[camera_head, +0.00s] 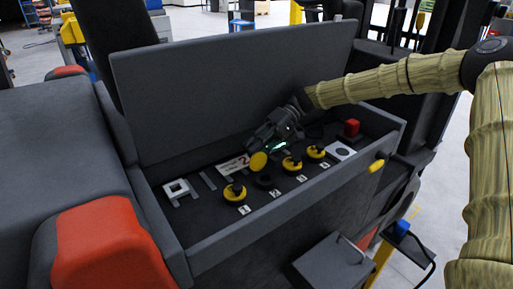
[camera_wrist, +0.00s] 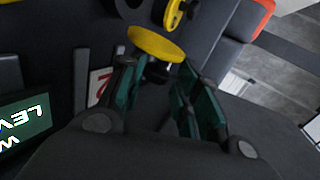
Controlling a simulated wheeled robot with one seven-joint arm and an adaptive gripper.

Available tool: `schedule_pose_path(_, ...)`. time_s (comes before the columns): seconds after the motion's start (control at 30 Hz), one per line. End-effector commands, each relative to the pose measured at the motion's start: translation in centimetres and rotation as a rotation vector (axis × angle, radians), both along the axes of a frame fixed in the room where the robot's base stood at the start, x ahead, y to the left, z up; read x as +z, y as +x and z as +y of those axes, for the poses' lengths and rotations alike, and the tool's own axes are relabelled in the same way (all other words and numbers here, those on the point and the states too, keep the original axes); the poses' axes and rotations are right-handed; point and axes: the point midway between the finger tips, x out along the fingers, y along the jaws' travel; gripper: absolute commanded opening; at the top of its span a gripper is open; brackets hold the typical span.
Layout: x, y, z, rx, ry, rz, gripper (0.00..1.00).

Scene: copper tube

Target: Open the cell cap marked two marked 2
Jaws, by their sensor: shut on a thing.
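My gripper (camera_head: 268,146) hangs over the dark compartment and is shut on a yellow cap (camera_head: 258,161). In the wrist view the cap (camera_wrist: 157,42) is tilted at the fingertips (camera_wrist: 160,75), with its dark stem between the fingers. The cap is raised above the panel. Below it, beside the label marked 2 (camera_head: 276,193), a dark round cell opening (camera_head: 263,181) shows without a cap. Yellow caps sit in the row at cell 1 (camera_head: 234,194), cell 3 (camera_head: 292,164) and cell 4 (camera_head: 316,152).
The compartment has a raised dark lid (camera_head: 210,90) behind and a front wall (camera_head: 290,208). A red button (camera_head: 351,128) and a white square plate (camera_head: 341,151) are at the right. A white frame (camera_head: 178,190) is at the left. A yellow handle (camera_head: 377,164) sits on the front wall.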

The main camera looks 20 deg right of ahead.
Motion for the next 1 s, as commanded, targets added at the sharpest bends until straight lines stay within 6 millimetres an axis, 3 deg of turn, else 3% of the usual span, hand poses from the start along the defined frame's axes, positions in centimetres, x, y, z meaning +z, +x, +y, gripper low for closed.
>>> schedule_pose_path(0.03, -1.2, -0.3, -0.2, 0.002, -0.01, 0.007, 0.09)
schedule_pose_path(0.1, -1.2, -0.3, -0.2, 0.003, -0.01, 0.007, 0.09)
schedule_pose_path(0.13, -1.2, -0.3, -0.2, 0.003, -0.01, 0.007, 0.36)
schedule_pose_path(0.2, -1.2, -0.3, -0.2, 0.003, -0.009, 0.008, 0.46)
schedule_pose_path(0.8, -0.4, -0.1, -0.1, 0.002, -0.003, 0.002, 0.46)
schedule_pose_path(1.0, 0.3, 0.4, -1.2, 0.001, -0.003, 0.001, 0.46)
